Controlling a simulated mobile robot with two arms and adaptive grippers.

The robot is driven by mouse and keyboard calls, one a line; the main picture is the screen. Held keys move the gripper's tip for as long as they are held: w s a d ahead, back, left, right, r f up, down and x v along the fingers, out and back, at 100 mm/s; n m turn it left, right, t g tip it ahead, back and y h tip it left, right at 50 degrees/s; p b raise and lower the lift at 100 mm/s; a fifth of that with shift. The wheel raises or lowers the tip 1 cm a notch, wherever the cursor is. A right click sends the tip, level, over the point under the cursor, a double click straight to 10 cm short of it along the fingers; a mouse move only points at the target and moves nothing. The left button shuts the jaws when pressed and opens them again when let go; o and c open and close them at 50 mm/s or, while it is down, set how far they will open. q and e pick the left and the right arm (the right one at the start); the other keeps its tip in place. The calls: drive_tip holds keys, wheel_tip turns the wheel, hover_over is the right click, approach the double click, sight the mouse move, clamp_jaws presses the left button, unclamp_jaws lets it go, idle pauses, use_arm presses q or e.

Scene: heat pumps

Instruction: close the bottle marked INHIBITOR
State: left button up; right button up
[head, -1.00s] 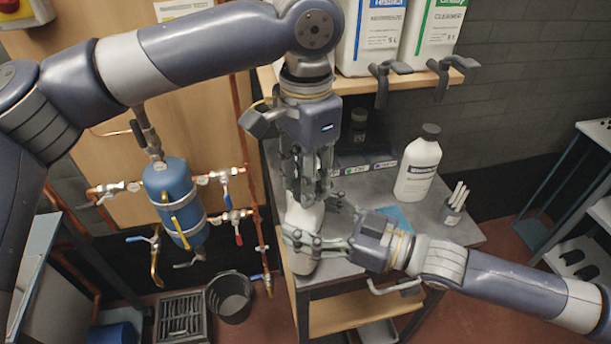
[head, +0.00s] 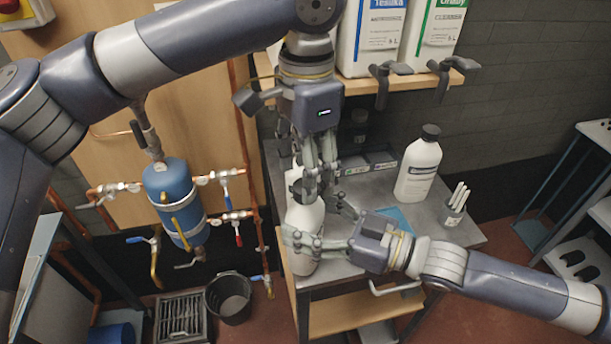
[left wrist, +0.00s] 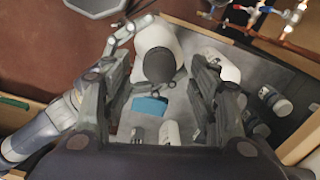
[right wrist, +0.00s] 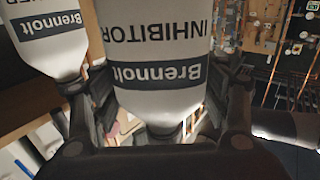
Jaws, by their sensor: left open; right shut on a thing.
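The INHIBITOR bottle (head: 305,228) is white and stands at the front left of the bench. Its label shows inverted in the right wrist view (right wrist: 158,35). My right gripper (head: 315,240) is shut around its side. My left gripper (head: 318,192) is just above the bottle's top, with its fingers apart. In the left wrist view a dark round cap (left wrist: 160,65) sits over the bottle's white shoulder (left wrist: 155,38), between the open fingers. I cannot tell whether the cap is fully seated.
Another white bottle with a black cap (head: 418,165) stands to the right on the bench, near a pen holder (head: 455,208) and a blue cloth (head: 397,216). A shelf (head: 455,78) with large jugs is above. Pipes and a blue vessel (head: 172,195) are at left.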

use_arm(q)
wheel_tip(320, 180, up, 10)
drive_tip(key=shift+f, duration=0.2)
drive_tip(key=shift+w+f, duration=0.1)
drive_tip(key=shift+f, duration=0.05)
idle(0.4)
